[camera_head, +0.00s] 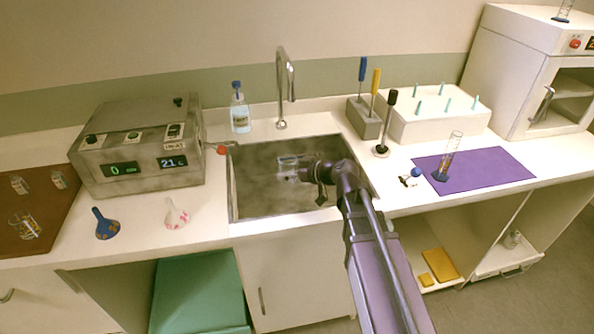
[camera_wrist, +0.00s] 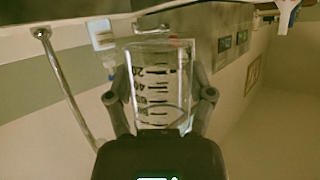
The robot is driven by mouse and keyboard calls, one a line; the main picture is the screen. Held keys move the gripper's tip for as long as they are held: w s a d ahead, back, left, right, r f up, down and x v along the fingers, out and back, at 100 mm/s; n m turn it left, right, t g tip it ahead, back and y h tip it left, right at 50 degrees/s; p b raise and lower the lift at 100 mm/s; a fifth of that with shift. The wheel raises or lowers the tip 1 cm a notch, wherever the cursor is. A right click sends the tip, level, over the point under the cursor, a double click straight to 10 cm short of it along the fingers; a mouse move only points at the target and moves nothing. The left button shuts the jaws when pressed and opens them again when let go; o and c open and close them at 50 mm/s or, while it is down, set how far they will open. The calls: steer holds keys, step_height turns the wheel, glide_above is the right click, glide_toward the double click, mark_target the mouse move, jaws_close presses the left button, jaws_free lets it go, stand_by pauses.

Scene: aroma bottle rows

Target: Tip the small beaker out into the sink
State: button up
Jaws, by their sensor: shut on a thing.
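The small beaker is clear glass with dark graduation marks. In the head view the beaker (camera_head: 287,162) lies on its side over the sink (camera_head: 233,190). My gripper (camera_head: 300,168) is shut on it, above the basin. In the wrist view the beaker (camera_wrist: 155,80) stands between the two fingers of my gripper (camera_wrist: 160,100), which press on its sides. The wrist picture is tilted, with the faucet showing at the left. I cannot tell whether any liquid is in the beaker.
The faucet (camera_head: 284,85) rises behind the sink. A blue-capped bottle (camera_head: 240,112) stands behind the sink at left, near a grey heater box (camera_head: 135,150). Two funnels lie at left.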

steer(key=shift+s, duration=0.1)
steer(key=shift+s+r+n+t, duration=0.25)
steer(key=shift+n+t, duration=0.05)
steer(key=shift+r, duration=0.1)
steer(key=shift+s+a+r+p, duration=0.15)
steer(key=shift+s+r+p, duration=0.95)
steer(key=shift+r+p, duration=0.05)
steer(key=shift+s+a+r+p, duration=0.15)
steer(key=shift+s+r+p, duration=0.95)
steer(key=shift+p, duration=0.05)
steer(key=shift+s+r, duration=0.2)
steer(key=shift+s, duration=0.05)
